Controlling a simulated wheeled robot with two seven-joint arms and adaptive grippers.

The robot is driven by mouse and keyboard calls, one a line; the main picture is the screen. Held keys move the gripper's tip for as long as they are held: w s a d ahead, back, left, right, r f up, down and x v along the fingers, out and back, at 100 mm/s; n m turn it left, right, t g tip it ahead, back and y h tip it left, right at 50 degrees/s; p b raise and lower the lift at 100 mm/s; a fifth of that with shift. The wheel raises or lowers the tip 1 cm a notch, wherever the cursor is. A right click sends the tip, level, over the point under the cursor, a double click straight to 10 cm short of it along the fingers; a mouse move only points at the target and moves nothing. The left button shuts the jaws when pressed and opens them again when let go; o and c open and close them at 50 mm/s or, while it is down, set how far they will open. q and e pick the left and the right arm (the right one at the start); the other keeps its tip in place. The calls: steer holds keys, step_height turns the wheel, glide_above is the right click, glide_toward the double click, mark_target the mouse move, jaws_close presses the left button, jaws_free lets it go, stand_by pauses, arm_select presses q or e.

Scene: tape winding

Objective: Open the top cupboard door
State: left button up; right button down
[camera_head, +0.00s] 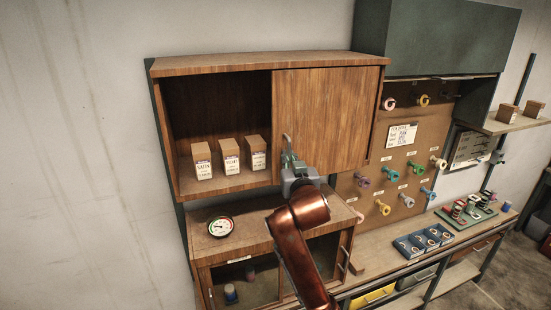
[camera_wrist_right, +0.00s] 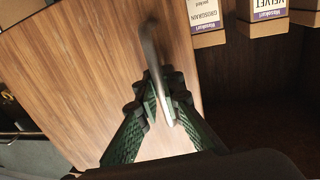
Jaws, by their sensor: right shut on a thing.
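The top cupboard (camera_head: 220,66) is a wooden wall cabinet. Its door (camera_head: 330,115) is a brown wood panel that covers the right part of the front, and the left part is open. My right gripper (camera_head: 290,158) is at the door's lower left, shut on the grey door handle (camera_head: 286,141). In the right wrist view the gripper's green fingers (camera_wrist_right: 165,105) close around the handle (camera_wrist_right: 150,45) in front of the door panel (camera_wrist_right: 85,70). The gripper hides the handle's lower part. My left gripper is in neither view.
Several labelled boxes (camera_head: 231,155) stand inside the cupboard's open left part. A round dial gauge (camera_head: 221,227) lies on the lower cabinet's top (camera_head: 255,223). A pegboard (camera_head: 418,150) with several tape rolls is to the right, above a workbench (camera_head: 385,262).

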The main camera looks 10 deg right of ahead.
steer(key=shift+d, duration=0.2)
steer(key=c, duration=2.1)
jaws_free()
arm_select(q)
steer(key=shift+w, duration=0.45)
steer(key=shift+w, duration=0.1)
arm_select(e)
steer(key=s, duration=1.2)
steer(key=shift+d, duration=0.2)
